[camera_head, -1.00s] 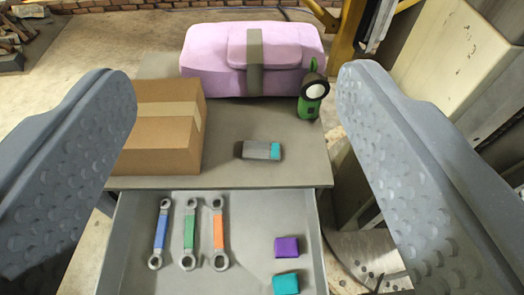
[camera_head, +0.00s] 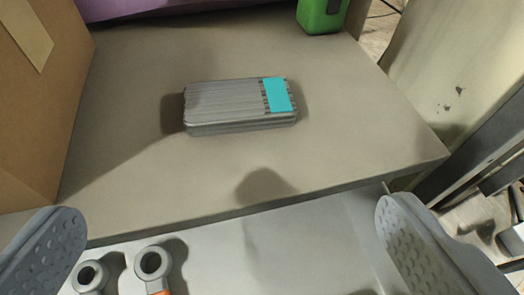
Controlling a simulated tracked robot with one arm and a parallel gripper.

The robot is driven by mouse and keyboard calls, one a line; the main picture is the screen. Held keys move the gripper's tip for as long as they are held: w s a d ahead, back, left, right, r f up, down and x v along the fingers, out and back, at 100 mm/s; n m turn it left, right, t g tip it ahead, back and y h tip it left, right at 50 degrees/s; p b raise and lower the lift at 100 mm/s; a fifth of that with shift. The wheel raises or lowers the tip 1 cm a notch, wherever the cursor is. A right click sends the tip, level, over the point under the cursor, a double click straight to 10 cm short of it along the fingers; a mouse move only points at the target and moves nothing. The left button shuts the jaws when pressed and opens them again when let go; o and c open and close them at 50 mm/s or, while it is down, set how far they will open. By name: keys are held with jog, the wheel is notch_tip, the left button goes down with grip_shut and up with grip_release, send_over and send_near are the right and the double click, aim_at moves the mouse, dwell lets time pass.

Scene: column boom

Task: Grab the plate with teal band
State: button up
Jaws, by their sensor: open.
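The plate with teal band (camera_head: 225,104) is a grey, ribbed, flat block with a teal stripe near its right end. It lies flat on the grey tabletop (camera_head: 330,150), a little above the picture's middle. My gripper (camera_head: 225,235) is open and empty, with one finger at the lower left and one at the lower right. The fingers are wide apart, nearer to me than the plate and not touching it.
An open drawer (camera_head: 270,250) below the table edge holds wrench ends (camera_head: 153,262). A cardboard box (camera_head: 35,110) stands left of the plate. A green item (camera_head: 322,14) and a purple case (camera_head: 140,8) are behind. The tabletop around the plate is clear.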

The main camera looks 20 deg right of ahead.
aim_at(239, 100)
jog(key=b+x, duration=0.1)
jog(key=x, duration=1.3)
jog(key=shift+d+r+b, duration=0.1)
jog(key=shift+r+b, duration=0.05)
jog(key=shift+b, duration=0.2)
jog(key=c, duration=1.2)
jog(key=shift+r, duration=0.1)
